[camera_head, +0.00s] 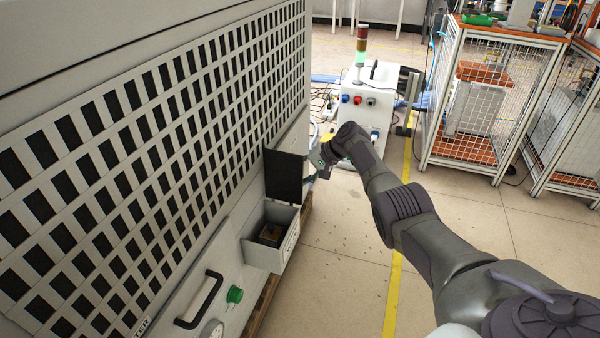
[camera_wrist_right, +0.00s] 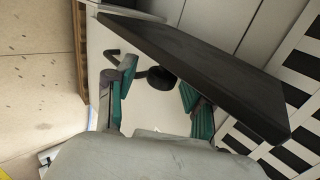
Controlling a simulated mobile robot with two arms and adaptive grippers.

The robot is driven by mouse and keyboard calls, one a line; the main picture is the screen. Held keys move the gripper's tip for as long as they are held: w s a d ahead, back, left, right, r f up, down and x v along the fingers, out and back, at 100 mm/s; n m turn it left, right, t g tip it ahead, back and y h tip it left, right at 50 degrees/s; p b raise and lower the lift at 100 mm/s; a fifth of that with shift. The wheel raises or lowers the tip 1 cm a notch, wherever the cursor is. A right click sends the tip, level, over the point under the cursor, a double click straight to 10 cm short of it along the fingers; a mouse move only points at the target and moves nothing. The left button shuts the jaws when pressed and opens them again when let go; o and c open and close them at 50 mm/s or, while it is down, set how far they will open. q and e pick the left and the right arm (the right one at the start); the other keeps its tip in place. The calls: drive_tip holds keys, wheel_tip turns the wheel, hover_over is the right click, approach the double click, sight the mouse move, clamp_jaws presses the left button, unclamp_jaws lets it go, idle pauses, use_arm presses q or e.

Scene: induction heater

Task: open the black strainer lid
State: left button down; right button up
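The black strainer lid (camera_head: 286,177) stands raised, roughly upright, at the far end of a small grey box (camera_head: 262,256) on the machine's side. The box's top is open and a brownish block (camera_head: 271,234) shows inside. My right gripper (camera_head: 318,168) is just beyond and right of the lid, partly hidden. In the right wrist view the lid (camera_wrist_right: 205,65) is a dark slab crossing above the gripper (camera_wrist_right: 158,102). Its teal fingers are spread apart with nothing held between them. Whether a finger touches the lid I cannot tell. My left gripper is not in view.
The big slatted grey machine (camera_head: 150,150) fills the left, with a black handle (camera_head: 200,301) and green knob (camera_head: 235,294) low down. A control cabinet with a signal light (camera_head: 361,50) stands behind. Wire-mesh cages (camera_head: 490,100) stand at right. The floor between is clear.

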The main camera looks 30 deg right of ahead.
drive_tip(key=shift+d+r, duration=0.1)
drive_tip(key=shift+s+d+r, duration=0.2)
drive_tip(key=shift+d+r, duration=0.05)
drive_tip(key=shift+r, duration=0.05)
drive_tip(key=v, duration=1.1)
drive_tip(key=shift+s+a, duration=0.1)
drive_tip(key=shift+s, duration=0.05)
drive_tip(key=shift+c, duration=0.2)
